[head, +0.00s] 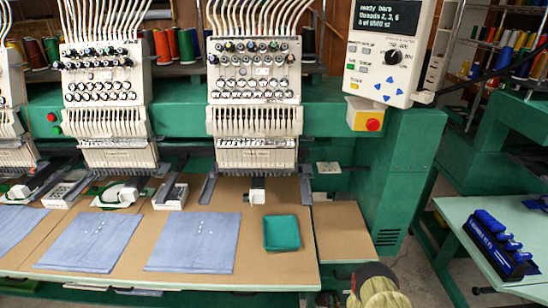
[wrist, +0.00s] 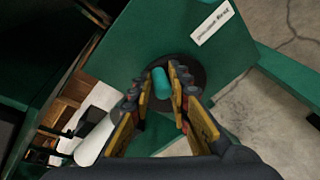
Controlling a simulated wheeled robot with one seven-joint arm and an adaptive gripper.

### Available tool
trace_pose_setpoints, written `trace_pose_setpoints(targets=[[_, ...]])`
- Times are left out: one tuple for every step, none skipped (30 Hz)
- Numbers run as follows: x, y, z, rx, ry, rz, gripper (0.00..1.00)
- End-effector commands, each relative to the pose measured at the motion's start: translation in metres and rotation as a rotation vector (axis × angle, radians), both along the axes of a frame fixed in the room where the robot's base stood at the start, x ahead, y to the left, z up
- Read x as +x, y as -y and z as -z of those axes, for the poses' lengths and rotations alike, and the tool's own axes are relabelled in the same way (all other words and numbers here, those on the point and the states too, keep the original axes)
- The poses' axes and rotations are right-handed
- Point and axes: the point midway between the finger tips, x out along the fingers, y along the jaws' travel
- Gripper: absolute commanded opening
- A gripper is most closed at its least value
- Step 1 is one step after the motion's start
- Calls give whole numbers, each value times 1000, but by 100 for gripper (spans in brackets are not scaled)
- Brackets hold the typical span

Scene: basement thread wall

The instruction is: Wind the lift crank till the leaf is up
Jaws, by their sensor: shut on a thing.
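In the wrist view the lift crank shows as a teal grip (wrist: 162,82) in front of a dark round disc (wrist: 185,75) on a green panel. My gripper (wrist: 170,80) has its yellow-and-dark fingers on either side of the teal grip and is shut on it. The crank is not visible in the head view. In the head view a narrow brown board (head: 342,228) lies at the right end of the long brown worktable (head: 195,205), with a seam between them. It may be the leaf; I cannot tell whether it is fully level with the table.
A white label (wrist: 212,22) is on the green panel. Blue cloths (head: 192,242) and a teal tray (head: 282,232) lie on the worktable. A control panel (head: 388,52) with a red stop button stands above right. A pale green side table (head: 480,225) is at the right.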

Motion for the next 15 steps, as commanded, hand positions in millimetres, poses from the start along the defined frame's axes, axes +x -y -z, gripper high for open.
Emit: trace_pose_setpoints(targets=[[-1,9,4,-3,-10,15,0],[-1,9,4,-3,-10,15,0],[-1,9,4,-2,-10,14,0],[-1,9,4,-2,-10,13,0],[-1,9,4,-2,-11,13,0],[-1,9,4,-2,-11,13,0],[-1,8,5,-2,-11,13,0],[-1,8,5,-2,-12,12,0],[-1,8,5,-2,-12,12,0],[-1,8,5,-2,-12,12,0],[-1,9,6,-2,-12,12,0],[-1,10,7,-2,-12,12,0],[-1,11,9,-2,-12,12,0],[-1,12,11,-2,-12,12,0],[-1,15,15,-1,-12,14,0]])
